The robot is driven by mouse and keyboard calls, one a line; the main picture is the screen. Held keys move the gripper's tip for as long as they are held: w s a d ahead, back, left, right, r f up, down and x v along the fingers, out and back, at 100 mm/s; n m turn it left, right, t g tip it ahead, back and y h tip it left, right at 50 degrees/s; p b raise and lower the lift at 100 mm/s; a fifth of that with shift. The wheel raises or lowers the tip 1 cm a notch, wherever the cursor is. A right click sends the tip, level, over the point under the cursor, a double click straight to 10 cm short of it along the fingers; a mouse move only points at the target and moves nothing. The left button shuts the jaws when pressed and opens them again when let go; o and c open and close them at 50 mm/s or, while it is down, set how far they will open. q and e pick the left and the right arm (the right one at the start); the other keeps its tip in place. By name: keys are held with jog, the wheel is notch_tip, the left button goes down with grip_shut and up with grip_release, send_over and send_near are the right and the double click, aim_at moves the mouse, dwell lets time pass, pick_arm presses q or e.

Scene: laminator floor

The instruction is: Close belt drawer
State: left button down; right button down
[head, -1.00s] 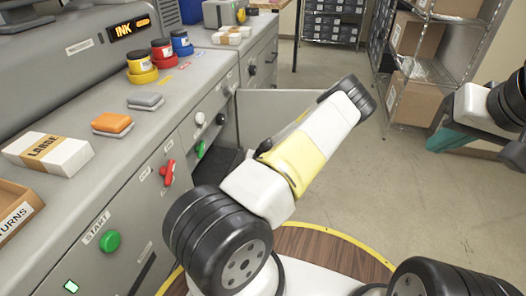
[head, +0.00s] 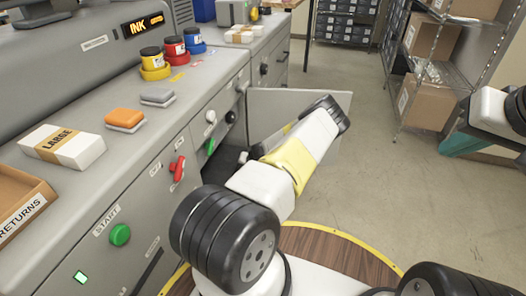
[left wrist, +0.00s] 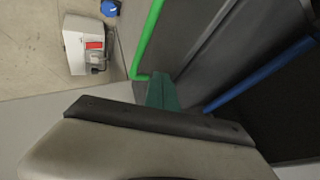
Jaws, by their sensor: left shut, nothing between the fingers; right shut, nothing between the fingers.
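The belt drawer stands out from the grey cabinet. A pale grey panel (head: 285,104) juts out from the cabinet front, with a dark opening (head: 231,160) beside it. My left arm crosses in front and hides much of it. My left gripper is hidden in the head view. In the left wrist view its teal fingertips (left wrist: 162,92) are shut and empty, close to dark panels with a green strip (left wrist: 148,35) and a blue strip (left wrist: 258,78). Whether they touch is unclear. My right gripper (head: 466,144) is at the right edge, shut and empty, away from the cabinet.
The cabinet top holds a LARGE box (head: 62,147), an orange block (head: 125,118), ink pots (head: 153,64) and a RETURNS tray (head: 20,205). A red handle (head: 177,168) and green START button (head: 120,235) project from the front. Shelving (head: 425,75) stands behind open floor.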

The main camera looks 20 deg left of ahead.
aim_at(223, 163)
pick_arm(q)
jog(key=a, duration=0.6)
jog(key=s+a, duration=0.1)
jog(key=a, duration=0.3)
jog(key=shift+s+a, duration=0.1)
jog(key=shift+a+r, duration=0.1)
jog(key=shift+a, duration=0.1)
jog(key=shift+a, duration=0.1)
